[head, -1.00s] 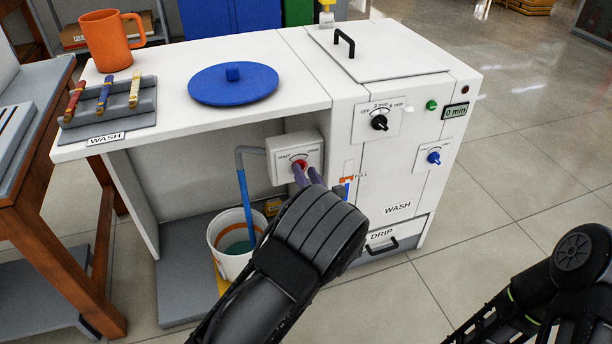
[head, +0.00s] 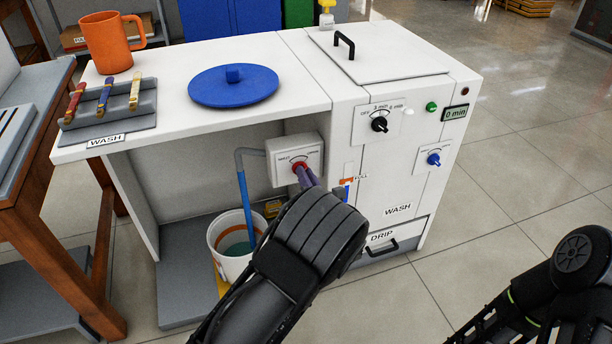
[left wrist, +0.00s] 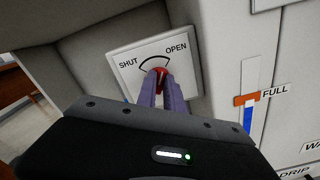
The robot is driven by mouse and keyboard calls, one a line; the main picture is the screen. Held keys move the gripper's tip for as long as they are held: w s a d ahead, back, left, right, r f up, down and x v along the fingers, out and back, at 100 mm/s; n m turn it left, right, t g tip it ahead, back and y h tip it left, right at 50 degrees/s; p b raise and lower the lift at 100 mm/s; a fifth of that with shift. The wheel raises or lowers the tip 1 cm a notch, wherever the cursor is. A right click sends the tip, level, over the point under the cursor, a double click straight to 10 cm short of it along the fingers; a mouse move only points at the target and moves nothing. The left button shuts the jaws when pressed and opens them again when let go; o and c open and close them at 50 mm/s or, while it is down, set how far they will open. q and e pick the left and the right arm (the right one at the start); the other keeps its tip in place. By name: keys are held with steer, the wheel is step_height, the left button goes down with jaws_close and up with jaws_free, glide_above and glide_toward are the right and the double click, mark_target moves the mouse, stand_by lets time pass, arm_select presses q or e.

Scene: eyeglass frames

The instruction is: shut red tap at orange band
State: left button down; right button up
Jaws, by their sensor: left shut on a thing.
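The red tap (head: 299,167) is a small knob on a white plate (left wrist: 118,54) marked SHUT and OPEN, under the worktop. In the left wrist view the red tap (left wrist: 157,73) shows between the purple fingertips of my left gripper (left wrist: 158,84). My left gripper (head: 304,175) is shut on it. The fingers cover part of the knob, so its exact setting is hard to tell. The orange band (left wrist: 246,99) marked FULL crosses a gauge to the right; the gauge's blue column (left wrist: 248,117) reaches close to the band. The orange band also shows in the head view (head: 347,181).
A white bucket (head: 223,263) stands below the tap's pipe. The washer cabinet (head: 395,185) has a black knob (head: 379,124), a blue knob (head: 434,159) and a DRIP drawer (head: 400,238). A blue lid (head: 215,88) and orange mug (head: 105,47) sit on the worktop.

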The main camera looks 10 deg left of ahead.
arm_select(q)
steer(key=shift+n, duration=0.4)
steer(key=n+b, duration=0.1)
steer(key=n, duration=0.1)
steer(key=n+b, duration=0.1)
steer(key=n, duration=0.2)
steer(key=n+b, duration=0.1)
steer(key=n, duration=0.2)
steer(key=shift+s+a, duration=0.15)
steer(key=shift+a, duration=0.1)
stand_by(0.5)
steer(key=c, duration=1.5)
jaws_free()
steer(key=shift+o, duration=0.2)
steer(key=p+v, duration=0.1)
steer(key=v, duration=0.7)
steer(key=shift+p, duration=0.35)
